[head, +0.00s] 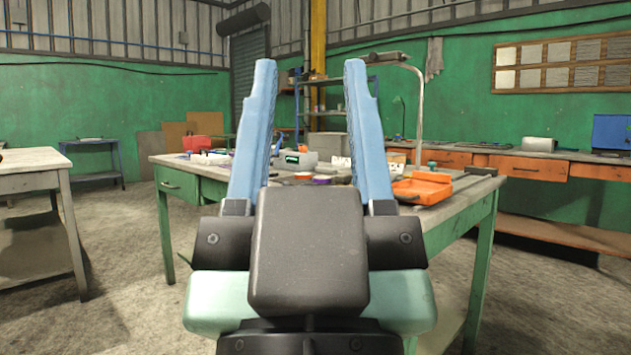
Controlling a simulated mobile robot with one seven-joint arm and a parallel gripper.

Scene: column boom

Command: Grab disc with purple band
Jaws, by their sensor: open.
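My gripper (310,66) is large in the front of the head view, its two blue fingers pointing up and wide apart. Nothing is held between them. A small item with purple on it (321,180) shows in the gap between the fingers, on the worktable (463,192) beyond. It looks like the disc with the purple band, but it is too small to be sure. My gripper is on the near side of the table, apart from this item. My gripper's body hides the table's near middle part.
An orange tray (424,187) sits on the table right of my right finger. Several small items, including a red one (197,143), lie at the table's left. Another table (30,180) stands at the left. An orange-drawer bench (528,166) runs along the right wall. Floor between the tables is clear.

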